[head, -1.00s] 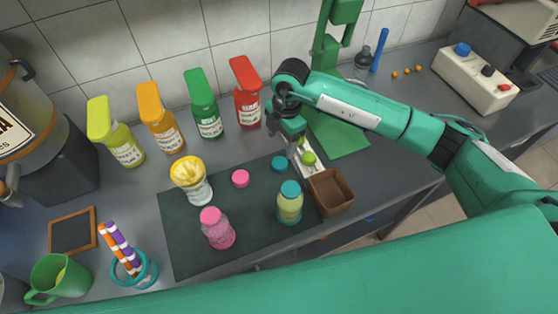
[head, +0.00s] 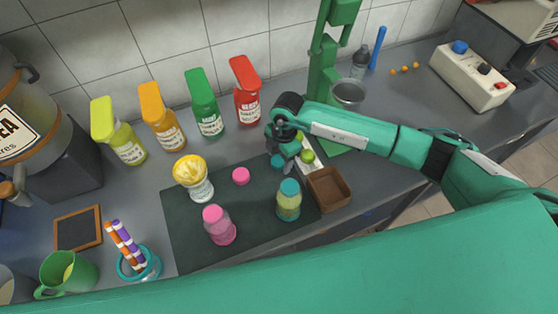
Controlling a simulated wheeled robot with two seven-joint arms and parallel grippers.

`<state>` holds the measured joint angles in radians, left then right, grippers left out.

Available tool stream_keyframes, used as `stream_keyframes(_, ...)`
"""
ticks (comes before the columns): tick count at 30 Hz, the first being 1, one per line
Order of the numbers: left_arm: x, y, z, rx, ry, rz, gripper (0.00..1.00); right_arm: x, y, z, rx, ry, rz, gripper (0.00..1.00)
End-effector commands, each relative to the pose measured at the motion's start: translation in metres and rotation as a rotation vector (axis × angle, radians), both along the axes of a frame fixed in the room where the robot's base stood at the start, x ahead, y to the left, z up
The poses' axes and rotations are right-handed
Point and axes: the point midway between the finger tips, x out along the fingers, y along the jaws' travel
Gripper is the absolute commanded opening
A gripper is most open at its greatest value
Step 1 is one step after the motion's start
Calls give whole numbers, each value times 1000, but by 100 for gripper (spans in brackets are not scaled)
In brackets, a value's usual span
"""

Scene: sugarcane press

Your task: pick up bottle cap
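A loose teal bottle cap (head: 277,162) lies at the back right of the dark mat (head: 185,240), partly covered by my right gripper. A loose pink cap (head: 241,176) lies to its left on the mat. My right gripper (head: 287,158) points down right at the teal cap; its fingertips are too small and covered to tell whether they are open, or touch the cap. A pink bottle (head: 219,226) and a yellow-green bottle with a teal cap (head: 289,203) stand on the mat. My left gripper is out of view.
A glass with a yellow top (head: 193,178) stands at the mat's back left. A brown box (head: 328,190) and a white tray with limes (head: 307,157) are right of the gripper. Several syrup bottles line the wall. A metal cup (head: 348,93) stands by the green press (head: 323,70).

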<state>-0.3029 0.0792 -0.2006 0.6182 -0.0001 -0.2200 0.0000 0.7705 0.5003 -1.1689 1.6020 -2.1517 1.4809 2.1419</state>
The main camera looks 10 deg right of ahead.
Motion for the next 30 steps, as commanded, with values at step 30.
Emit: stream_keyframes(30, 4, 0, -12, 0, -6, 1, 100, 1, 0, 57, 2, -6, 3, 21)
